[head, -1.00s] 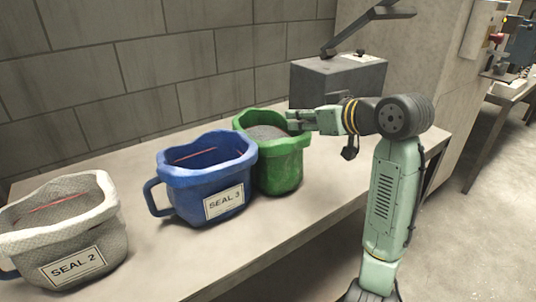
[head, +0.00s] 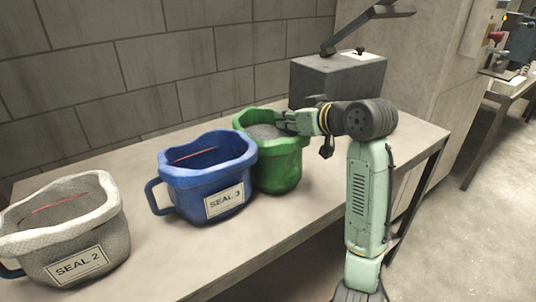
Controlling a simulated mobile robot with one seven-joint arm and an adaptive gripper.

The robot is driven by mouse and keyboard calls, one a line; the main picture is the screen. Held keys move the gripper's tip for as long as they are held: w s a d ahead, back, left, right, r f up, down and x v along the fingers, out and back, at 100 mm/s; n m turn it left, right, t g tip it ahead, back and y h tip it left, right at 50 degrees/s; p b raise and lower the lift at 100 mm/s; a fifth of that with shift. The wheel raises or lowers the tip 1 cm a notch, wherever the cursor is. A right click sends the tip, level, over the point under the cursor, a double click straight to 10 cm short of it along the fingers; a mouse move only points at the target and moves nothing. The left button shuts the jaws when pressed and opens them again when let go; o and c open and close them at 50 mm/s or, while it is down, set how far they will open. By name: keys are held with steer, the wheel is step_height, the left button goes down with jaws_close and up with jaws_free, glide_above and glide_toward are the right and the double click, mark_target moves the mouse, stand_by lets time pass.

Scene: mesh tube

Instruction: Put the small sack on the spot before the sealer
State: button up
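A green sack (head: 279,170) stands open on the table, filled with grey grains; it looks narrower than the other two sacks. My gripper (head: 284,123) is at the right side of its mouth, its fingertips over or at the rim. Whether they touch the sack, and how far apart they are, I cannot tell. The sealer, a dark grey box (head: 335,84) with a raised lever arm (head: 358,28), stands behind my arm at the back of the table. The table just before it is partly hidden by my arm, and no marked spot shows.
A blue sack (head: 185,190) labelled SEAL 3 stands close against the green sack's left. A pale grey sack (head: 105,235) labelled SEAL 2 is at the far left. The table (head: 270,235) is bare along its front edge. A wall runs behind; a second bench (head: 500,90) is far right.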

jaws_close()
stand_by(0.5)
steer(key=shift+r, duration=0.2)
stand_by(0.3)
